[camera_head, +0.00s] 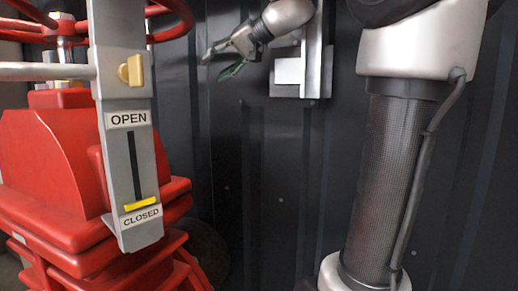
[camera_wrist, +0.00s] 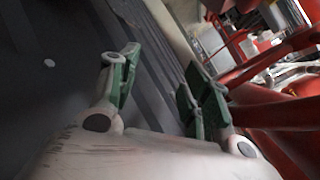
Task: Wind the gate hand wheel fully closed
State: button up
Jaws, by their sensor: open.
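The red hand wheel (camera_head: 165,22) shows at the upper left of the head view, cut off by the top edge. Part of a red rim (camera_wrist: 270,116) also shows at the right of the wrist view. A grey indicator plate (camera_head: 122,190) reads OPEN above and CLOSED below. Its yellow marker (camera_head: 141,203) sits at the bottom of the slot, just above CLOSED. My gripper (camera_head: 222,62) is to the right of the wheel, apart from it and empty. In the wrist view its green-padded fingers (camera_wrist: 160,88) are spread.
The red valve body (camera_head: 50,160) fills the left of the head view. A dark ribbed wall (camera_head: 270,190) stands behind, with a grey bracket (camera_head: 289,72) on it. There is free room between the valve and my arm's column.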

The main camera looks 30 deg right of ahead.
jog(key=s+d+f+g+h, duration=0.1)
jog(key=s+f+g+h, duration=0.1)
jog(key=s+f, duration=0.6)
jog(key=s+d+f+n+g+h, duration=0.1)
jog(key=s+f+g+h, duration=0.1)
jog(key=s+f, duration=0.6)
notch_tip(320, 180, down, 4)
jog(key=shift+s+d+f, duration=0.15)
jog(key=shift+s+d, duration=0.05)
jog(key=shift+d, duration=0.2)
jog(key=s+d+f+n+g+h, duration=0.1)
jog(key=s+d+f+n+h, duration=0.1)
jog(key=s+f, duration=0.8)
jog(key=shift+d+f+g+h, duration=0.4)
jog(key=shift+d+f+h, duration=0.1)
jog(key=shift+d+f, duration=0.4)
jog(key=shift+r, duration=0.1)
